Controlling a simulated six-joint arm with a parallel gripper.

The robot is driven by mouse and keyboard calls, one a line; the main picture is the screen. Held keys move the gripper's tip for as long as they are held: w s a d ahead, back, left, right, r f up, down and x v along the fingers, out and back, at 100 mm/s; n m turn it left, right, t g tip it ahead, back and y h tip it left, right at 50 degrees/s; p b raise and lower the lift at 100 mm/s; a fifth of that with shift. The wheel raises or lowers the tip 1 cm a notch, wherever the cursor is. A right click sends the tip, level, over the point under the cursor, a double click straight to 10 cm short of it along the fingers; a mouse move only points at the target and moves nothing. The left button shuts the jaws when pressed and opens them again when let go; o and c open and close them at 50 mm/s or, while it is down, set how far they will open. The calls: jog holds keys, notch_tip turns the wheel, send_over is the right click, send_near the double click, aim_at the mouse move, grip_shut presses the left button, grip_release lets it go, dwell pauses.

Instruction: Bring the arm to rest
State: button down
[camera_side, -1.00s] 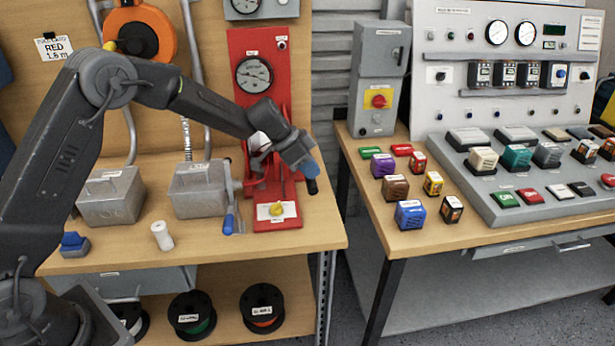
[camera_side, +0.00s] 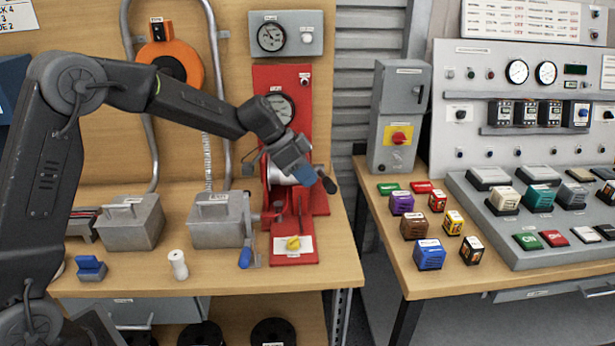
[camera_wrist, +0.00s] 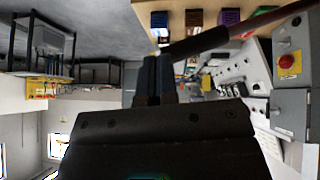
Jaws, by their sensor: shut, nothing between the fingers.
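My gripper (camera_side: 318,180) is in front of the red press stand (camera_side: 291,230) at the right end of the wooden bench (camera_side: 220,279), raised above the bench top. A black handle end shows right beside the gripper in the side view. In the wrist view my gripper (camera_wrist: 154,58) shows as two dark fingers side by side, closed together with nothing between them. A dark rod with a reddish-brown shaft (camera_wrist: 240,30) crosses just beyond the fingertips in that view; I cannot tell whether it touches them.
On the bench stand two grey metal boxes (camera_side: 130,222), a white spool (camera_side: 178,265) and a blue block (camera_side: 90,267). A blue-handled lever (camera_side: 245,257) stands near the press. The right table holds coloured blocks (camera_side: 430,254), a grey switch box (camera_side: 398,120) and a control panel (camera_side: 540,100).

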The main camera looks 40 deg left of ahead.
dwell(0.3)
jog(key=s+r+n+y, duration=0.25)
jog(key=s+r, duration=0.25)
jog(key=s, duration=0.7)
jog(key=s+r+n+y, duration=0.1)
jog(key=s+r+n, duration=0.25)
jog(key=s, duration=0.85)
jog(key=s+a+f+n+t+y, duration=0.1)
jog(key=s+n+y, duration=0.1)
jog(key=s, duration=0.6)
jog(key=shift+s+a+f+n+t, duration=0.2)
jog(key=shift+s+a+n+t, duration=0.05)
jog(key=shift+s+n+t, duration=0.1)
